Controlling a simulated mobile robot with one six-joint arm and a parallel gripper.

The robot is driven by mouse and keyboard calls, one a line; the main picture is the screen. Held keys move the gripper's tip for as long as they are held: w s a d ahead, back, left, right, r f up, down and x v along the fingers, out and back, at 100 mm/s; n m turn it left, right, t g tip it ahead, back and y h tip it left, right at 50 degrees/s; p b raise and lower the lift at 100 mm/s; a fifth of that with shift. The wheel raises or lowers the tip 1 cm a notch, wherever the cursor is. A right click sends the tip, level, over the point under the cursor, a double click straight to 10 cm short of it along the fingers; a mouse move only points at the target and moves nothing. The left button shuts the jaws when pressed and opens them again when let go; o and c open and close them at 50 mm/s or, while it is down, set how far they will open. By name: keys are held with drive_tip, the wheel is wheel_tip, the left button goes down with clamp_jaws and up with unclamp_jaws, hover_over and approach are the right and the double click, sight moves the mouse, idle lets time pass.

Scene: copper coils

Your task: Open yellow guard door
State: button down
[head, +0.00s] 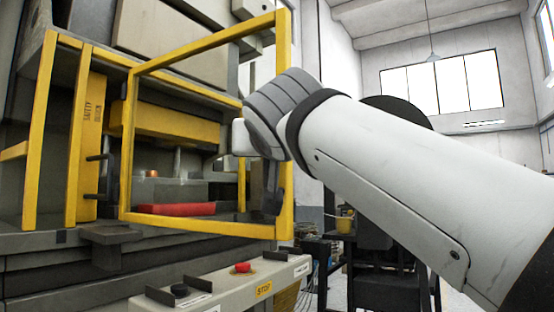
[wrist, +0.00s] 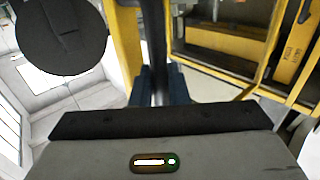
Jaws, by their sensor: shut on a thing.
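The yellow guard door (head: 200,46) is an open-frame door on the front of a grey press. It stands swung outward, with its free right post towards me and its other upright near the press's yellow frame. My gripper (head: 272,198) is at the free post, partly hidden by my wrist. In the wrist view my gripper (wrist: 160,84) has its blue-grey fingers closed around a dark upright handle bar (wrist: 155,40). The bar runs beside the door's yellow post (wrist: 127,42).
The press (head: 60,245) has a fixed yellow guard post (head: 88,145) at left. Inside lies a red block (head: 176,209). A control panel (head: 222,285) with a red button (head: 242,268) juts out below the door. A dark cart (head: 385,265) stands at right behind my arm.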

drive_tip(key=shift+a+f, duration=0.15)
drive_tip(key=shift+f, duration=0.1)
drive_tip(key=shift+w, duration=0.1)
drive_tip(key=c, duration=1.6)
unclamp_jaws()
drive_tip(key=shift+w, duration=0.1)
drive_tip(key=shift+c, duration=0.2)
drive_tip(key=shift+o, duration=0.7)
drive_tip(key=shift+s+r, duration=0.1)
drive_tip(key=shift+s, duration=0.1)
drive_tip(key=shift+s, duration=0.3)
drive_tip(key=s+d, duration=0.1)
drive_tip(key=s, duration=0.6)
drive_tip(key=shift+d, duration=0.15)
